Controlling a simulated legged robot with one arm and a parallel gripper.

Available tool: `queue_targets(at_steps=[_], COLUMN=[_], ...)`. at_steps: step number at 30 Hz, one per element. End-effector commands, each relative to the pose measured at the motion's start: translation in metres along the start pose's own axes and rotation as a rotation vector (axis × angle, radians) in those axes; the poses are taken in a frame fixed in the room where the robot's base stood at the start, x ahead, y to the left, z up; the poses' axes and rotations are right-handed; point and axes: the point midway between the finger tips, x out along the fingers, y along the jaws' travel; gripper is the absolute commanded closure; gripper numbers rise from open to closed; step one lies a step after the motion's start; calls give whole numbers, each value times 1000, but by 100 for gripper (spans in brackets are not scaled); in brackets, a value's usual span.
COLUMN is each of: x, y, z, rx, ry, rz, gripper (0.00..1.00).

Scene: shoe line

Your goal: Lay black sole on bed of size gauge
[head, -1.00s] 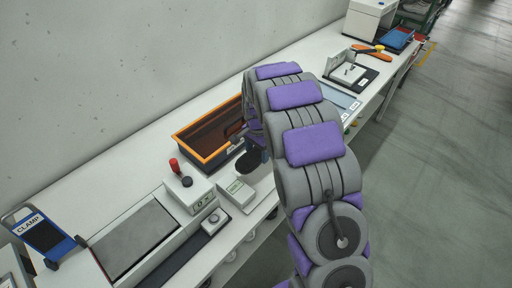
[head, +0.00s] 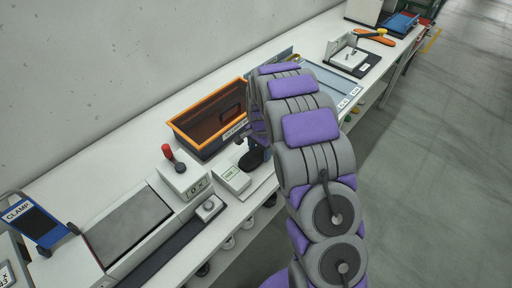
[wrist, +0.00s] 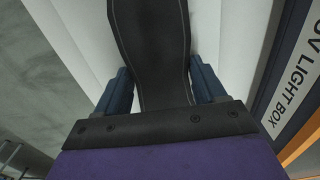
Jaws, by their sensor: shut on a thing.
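The black sole (wrist: 150,35) is in my gripper (wrist: 164,86) in the wrist view. It lies between the two blue fingers and runs away from them toward the top of the picture, where its far end is cut off. In the head view the dark sole (head: 252,160) shows just below my gripper (head: 260,148), in front of the orange-rimmed bin and beside a small white device. My arm hides part of it. A white fixture on a black base (head: 350,60) stands farther along the bench; I cannot tell whether it is the size gauge.
The orange-rimmed dark bin (head: 178,128) bears a label; part of it reads "LIGHT BOX" in the wrist view. A small white device (head: 232,178) and a box with a red-knobbed lever (head: 183,182) stand nearby. A grey-topped conveyor-like unit (head: 125,225) and blue "CLAMP" stand (head: 38,230) are left.

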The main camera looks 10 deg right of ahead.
Motion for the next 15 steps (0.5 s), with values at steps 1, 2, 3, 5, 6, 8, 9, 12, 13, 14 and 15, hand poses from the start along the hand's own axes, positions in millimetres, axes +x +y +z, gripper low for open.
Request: queue_targets(at_steps=[1, 2, 3, 5, 6, 8, 9, 12, 13, 14, 15], x=[0, 0, 1, 0, 0, 0, 0, 0, 0, 0, 0], y=[-1, -2, -2, -4, -4, -5, -6, -6, -5, -5, -4], z=[1, 1, 3, 4, 5, 6, 7, 7, 6, 5, 4], rx=[0, -1, -1, -2, -3, -3, -3, -3, -3, -2, -2], ry=[1, 3, 4, 6, 7, 9, 9, 9, 9, 8, 7], rz=[0, 0, 1, 2, 3, 4, 4, 4, 4, 3, 2], gripper=[69, 69, 69, 69, 69, 29, 25, 16, 13, 10, 6])
